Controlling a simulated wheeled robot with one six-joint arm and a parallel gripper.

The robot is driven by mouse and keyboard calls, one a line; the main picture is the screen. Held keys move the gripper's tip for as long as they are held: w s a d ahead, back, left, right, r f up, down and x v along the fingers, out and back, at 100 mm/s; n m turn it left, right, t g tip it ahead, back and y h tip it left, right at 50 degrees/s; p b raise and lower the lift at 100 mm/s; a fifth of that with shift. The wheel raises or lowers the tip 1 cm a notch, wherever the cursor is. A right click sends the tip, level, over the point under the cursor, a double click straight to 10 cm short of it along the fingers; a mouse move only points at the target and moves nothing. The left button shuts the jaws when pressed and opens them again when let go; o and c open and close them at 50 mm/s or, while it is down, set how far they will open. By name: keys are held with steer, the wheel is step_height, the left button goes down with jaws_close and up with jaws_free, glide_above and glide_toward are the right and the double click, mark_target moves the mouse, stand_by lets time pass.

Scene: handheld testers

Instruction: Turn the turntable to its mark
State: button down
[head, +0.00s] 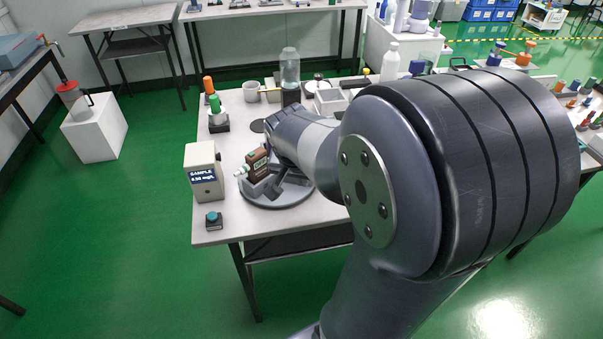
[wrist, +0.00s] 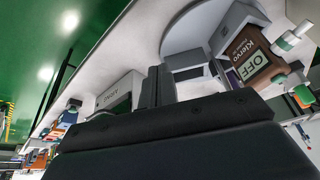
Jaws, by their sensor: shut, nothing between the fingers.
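The turntable (head: 290,201) is a round grey disc on the white table, below and partly behind my gripper in the head view. In the wrist view its pale disc (wrist: 192,22) is at the top. A brown handheld tester (head: 256,163) with a white tip stands in a grey holder on the disc. In the wrist view the tester (wrist: 255,57) shows "OFF" on its screen. My gripper (head: 275,190) is over the disc beside the holder; its dark fingers (wrist: 159,75) are shut and empty. I cannot tell whether they touch the holder. I cannot make out a mark.
A beige box (head: 203,172) with a lit "SAMPLE" display stands left of the turntable, with a small teal-topped block (head: 213,220) in front. An orange-and-green-topped stand (head: 217,121), a white cup (head: 251,92) and a clear jar (head: 290,68) stand behind.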

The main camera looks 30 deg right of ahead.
glide_toward(308, 194)
step_height(308, 194, down, 3)
steer(key=shift+r+b, duration=0.15)
steer(key=shift+b, duration=0.15)
steer(key=shift+w+d+r, duration=0.2)
steer(key=shift+w+d, duration=0.65)
steer(key=shift+w+d+p, duration=0.3)
steer(key=shift+w+d, duration=0.1)
steer(key=shift+w, duration=0.1)
